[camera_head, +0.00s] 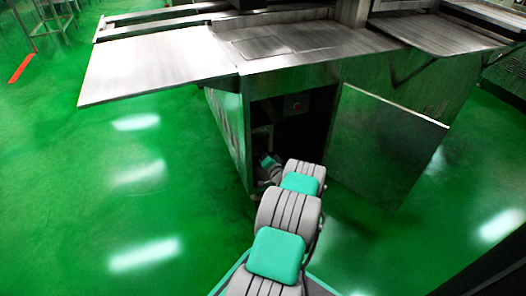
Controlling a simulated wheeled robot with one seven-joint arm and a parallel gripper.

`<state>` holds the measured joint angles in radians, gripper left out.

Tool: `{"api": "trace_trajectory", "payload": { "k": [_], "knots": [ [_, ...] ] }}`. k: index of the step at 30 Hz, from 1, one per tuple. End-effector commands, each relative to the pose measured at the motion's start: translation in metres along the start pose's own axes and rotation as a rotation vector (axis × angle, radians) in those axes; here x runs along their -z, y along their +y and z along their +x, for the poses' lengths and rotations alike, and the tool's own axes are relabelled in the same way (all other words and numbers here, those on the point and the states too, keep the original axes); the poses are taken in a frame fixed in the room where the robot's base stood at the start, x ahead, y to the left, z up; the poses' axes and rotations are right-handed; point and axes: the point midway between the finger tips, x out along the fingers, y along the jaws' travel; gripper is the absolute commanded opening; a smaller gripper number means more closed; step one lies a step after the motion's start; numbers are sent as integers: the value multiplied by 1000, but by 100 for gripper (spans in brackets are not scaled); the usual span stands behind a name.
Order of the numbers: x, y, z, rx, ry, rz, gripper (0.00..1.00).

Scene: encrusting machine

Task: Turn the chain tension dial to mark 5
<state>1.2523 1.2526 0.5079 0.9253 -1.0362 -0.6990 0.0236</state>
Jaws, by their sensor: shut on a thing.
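My arm reaches from the bottom of the head view up to the open cabinet in the machine's base (223,120). My gripper (266,160) is small and in shadow at the lower left of that opening. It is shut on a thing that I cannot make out. My own wrist and the dark interior hide the fingertips. The chain tension dial and its marks cannot be made out, so I cannot tell which mark it points to.
The cabinet door (385,140) stands open to the right of my arm. A small red round part (297,106) shows inside the cabinet. A steel tray (155,65) juts out above at the left. The green floor (95,200) is clear at the left.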

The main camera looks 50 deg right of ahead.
Motion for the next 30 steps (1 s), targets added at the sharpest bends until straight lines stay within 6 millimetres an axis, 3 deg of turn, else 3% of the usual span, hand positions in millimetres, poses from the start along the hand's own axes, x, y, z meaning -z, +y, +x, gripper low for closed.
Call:
{"api": "trace_trajectory", "payload": {
  "k": [30],
  "knots": [
    [1,4,0,42,-45,960,0]
  ]
}}
